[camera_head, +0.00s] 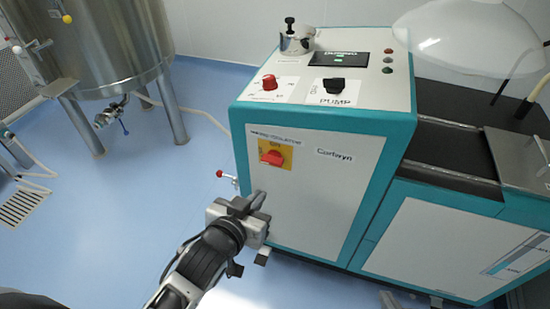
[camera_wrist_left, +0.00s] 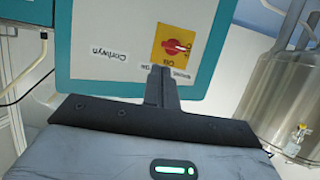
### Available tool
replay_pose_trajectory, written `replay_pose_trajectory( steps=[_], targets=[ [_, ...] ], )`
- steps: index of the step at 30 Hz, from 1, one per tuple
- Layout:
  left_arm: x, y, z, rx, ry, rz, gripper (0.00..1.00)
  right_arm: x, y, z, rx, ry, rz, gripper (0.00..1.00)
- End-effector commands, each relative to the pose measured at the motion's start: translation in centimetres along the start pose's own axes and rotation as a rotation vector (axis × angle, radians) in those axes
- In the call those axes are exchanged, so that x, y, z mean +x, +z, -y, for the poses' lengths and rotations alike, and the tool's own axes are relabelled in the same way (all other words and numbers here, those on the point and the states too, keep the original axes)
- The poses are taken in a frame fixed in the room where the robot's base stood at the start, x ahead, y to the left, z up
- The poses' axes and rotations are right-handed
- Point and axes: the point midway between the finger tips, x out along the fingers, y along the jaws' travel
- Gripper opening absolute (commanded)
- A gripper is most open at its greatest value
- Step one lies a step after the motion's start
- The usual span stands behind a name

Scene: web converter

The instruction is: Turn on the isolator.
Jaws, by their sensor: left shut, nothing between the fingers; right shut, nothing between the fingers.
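The isolator is a red rotary knob (camera_head: 272,158) on a yellow plate (camera_head: 284,150), on the upper left of the white front panel. Its handle lies roughly horizontal in the head view. In the left wrist view the knob (camera_wrist_left: 178,46) appears upside down, just beyond my fingers. My left gripper (camera_head: 258,199) is shut and empty, in front of the panel and below the isolator, apart from the knob. What seems to be the tip of my right gripper (camera_head: 389,300) shows at the bottom edge, shut, far from the isolator.
The teal-and-white machine cabinet (camera_head: 320,205) has another red knob (camera_head: 269,82), a black pump knob (camera_head: 334,86) and a small display (camera_head: 339,58) on top. A red-tipped valve lever (camera_head: 220,174) sticks out at its left side. A steel tank (camera_head: 100,45) stands behind left.

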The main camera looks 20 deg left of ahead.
Motion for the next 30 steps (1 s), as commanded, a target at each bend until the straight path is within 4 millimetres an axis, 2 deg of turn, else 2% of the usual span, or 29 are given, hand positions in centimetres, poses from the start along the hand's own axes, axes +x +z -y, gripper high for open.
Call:
replay_pose_trajectory(
  steps=[1, 3, 5, 14, 19, 23, 30],
  targets=[
    [1.1, -2.4, 0.3, -0.002, -0.026, -0.05, 0.0, -0.1, -0.2, 0.0, -0.002, 0.001, -0.001, 0.0],
    [1.9, -4.2, 0.7, -0.005, -0.051, -0.091, 0.0, 0.0, -0.3, -0.1, -0.004, 0.002, -0.002, 0.0],
    [2.2, -5.0, 0.9, -0.006, -0.063, -0.11, 0.0, 0.1, -0.3, -0.1, -0.006, 0.002, -0.003, 0.0],
    [2.3, -5.2, 0.9, -0.006, -0.067, -0.115, 0.0, 0.2, 0.1, -0.1, -0.006, 0.002, 0.005, 0.0],
    [3.4, -5.3, 1.0, -0.004, -0.066, -0.116, 0.0, 0.2, 0.1, -0.1, -0.008, 0.002, 0.005, 0.0],
    [5.5, -5.6, 1.1, -0.004, -0.066, -0.117, 0.0, 0.2, 0.1, -0.1, -0.008, 0.002, 0.005, 0.0],
    [10.7, -6.2, 1.5, -0.004, -0.067, -0.116, 0.0, 0.3, -0.1, -0.1, -0.005, -0.001, -0.005, 0.0]
  ],
)
